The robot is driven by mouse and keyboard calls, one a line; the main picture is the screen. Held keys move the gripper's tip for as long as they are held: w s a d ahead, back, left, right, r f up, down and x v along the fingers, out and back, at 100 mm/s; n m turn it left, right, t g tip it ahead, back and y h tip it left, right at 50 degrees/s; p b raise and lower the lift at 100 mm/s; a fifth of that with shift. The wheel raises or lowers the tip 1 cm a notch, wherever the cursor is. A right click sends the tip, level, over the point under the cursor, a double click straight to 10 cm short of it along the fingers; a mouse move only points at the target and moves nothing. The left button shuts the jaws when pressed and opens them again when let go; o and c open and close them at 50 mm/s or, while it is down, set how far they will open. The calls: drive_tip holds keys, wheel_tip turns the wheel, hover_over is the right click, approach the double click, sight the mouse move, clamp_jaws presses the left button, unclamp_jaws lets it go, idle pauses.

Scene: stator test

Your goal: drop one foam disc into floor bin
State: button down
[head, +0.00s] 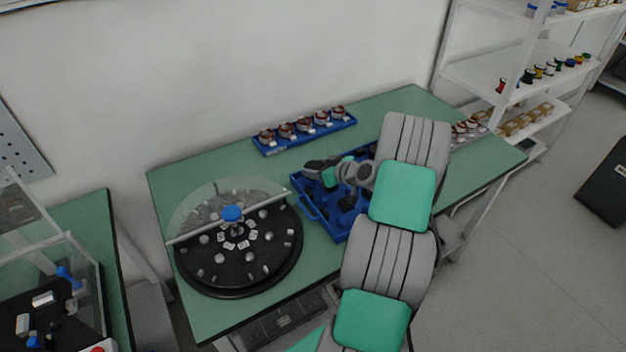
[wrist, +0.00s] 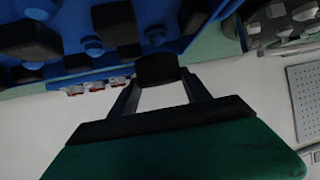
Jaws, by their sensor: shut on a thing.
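My gripper (wrist: 158,84) is shut on a small dark disc (wrist: 157,68), held between its two fingertips in the wrist view. In the head view my gripper (head: 318,170) is over the blue tray (head: 312,208) on the green bench, and the held disc cannot be made out there. The tray holds black pieces and shows close up at the top of the wrist view (wrist: 145,14). My arm hides the tray's right part. A dark, box-like thing (head: 606,188) stands on the floor at the far right; I cannot tell whether it is the floor bin.
A black round turntable (head: 238,280) with small parts and a clear cover is left of the tray. A blue rack (head: 264,149) of copper-coloured stators lies along the wall. White shelves (head: 480,72) stand behind right. The grey floor at right (head: 520,260) is clear.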

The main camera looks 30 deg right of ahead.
drive_tip(key=s+d+r+b, duration=0.3)
drive_tip(key=s+d+r, duration=0.3)
drive_tip(key=d, duration=0.5)
wheel_tip(320, 180, up, 2)
drive_tip(key=shift+d+r+b, duration=0.25)
drive_tip(key=shift+d+b, duration=0.05)
drive_tip(key=shift+b, duration=0.1)
